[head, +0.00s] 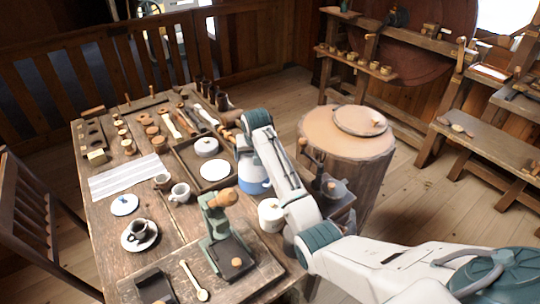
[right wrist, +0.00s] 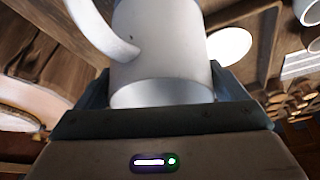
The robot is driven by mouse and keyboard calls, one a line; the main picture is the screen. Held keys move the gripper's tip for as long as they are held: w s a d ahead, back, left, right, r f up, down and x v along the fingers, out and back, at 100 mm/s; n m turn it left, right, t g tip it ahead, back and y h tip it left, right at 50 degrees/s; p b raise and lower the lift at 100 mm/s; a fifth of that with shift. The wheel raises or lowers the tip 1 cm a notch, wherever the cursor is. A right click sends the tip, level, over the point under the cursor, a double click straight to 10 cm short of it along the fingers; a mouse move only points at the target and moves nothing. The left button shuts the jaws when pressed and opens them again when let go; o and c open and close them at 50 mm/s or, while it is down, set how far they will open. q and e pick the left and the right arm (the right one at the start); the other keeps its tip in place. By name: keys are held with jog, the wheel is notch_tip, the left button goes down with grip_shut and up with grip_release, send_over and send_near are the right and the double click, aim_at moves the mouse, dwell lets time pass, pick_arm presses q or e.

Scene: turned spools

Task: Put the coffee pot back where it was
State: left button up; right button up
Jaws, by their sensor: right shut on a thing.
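The coffee pot (right wrist: 160,45) is a pale vessel with a curved handle, held between the jaws of my right gripper (right wrist: 162,88) in the right wrist view. My left gripper is not in view.
The wooden tray (head: 181,159) holds a round pale box and a white disc (head: 214,170). Cups (head: 180,192) stand left. A round barrel-like table (head: 345,150) with a grinder (head: 333,188) stands right.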

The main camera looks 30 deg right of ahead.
jog(key=d+f+p, duration=0.3)
jog(key=d, duration=0.3)
jog(key=shift+w+d+f, duration=0.15)
jog(key=shift+w+f, duration=0.1)
jog(key=shift+f, duration=0.15)
jog(key=o, duration=1.7)
jog(key=shift+s+f, duration=0.1)
jog(key=shift+f, duration=0.05)
jog(key=shift+o, duration=0.2)
jog(key=shift+r, duration=0.2)
jog(key=b+v, duration=0.2)
jog(key=v, duration=0.9)
jog(key=shift+s+r, duration=0.25)
jog(key=shift+r, duration=0.1)
